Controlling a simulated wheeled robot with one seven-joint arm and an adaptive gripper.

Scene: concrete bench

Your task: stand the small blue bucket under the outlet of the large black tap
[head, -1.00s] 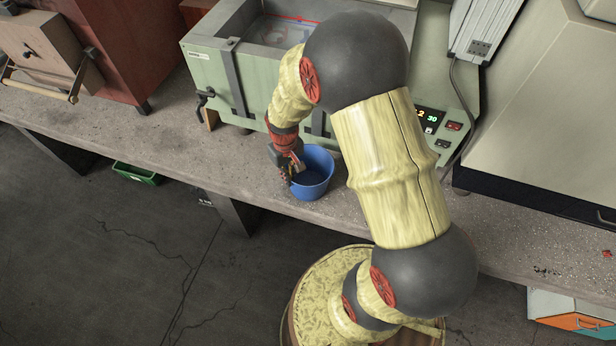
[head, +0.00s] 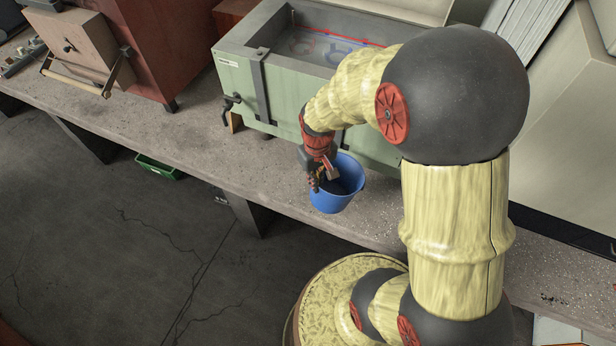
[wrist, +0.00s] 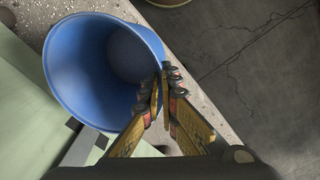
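The small blue bucket (head: 338,192) is upright, close to the bench's front edge and before the green tank. In the wrist view its open mouth (wrist: 85,75) faces the camera, and it looks empty. My gripper (head: 322,178) is at the bucket's near-left rim. In the wrist view its two fingers (wrist: 162,90) are closed together on the bucket's rim. Whether the bucket touches the bench is not clear. The black tap (head: 231,104) is on the tank's front at the left, to the left of the bucket and behind it. The bucket is apart from the tap.
The green tank (head: 290,120) stands on the concrete bench (head: 190,145). A red cabinet and a wooden box (head: 82,48) stand farther left. The bench between box and bucket is clear. A green crate (head: 158,167) is on the floor.

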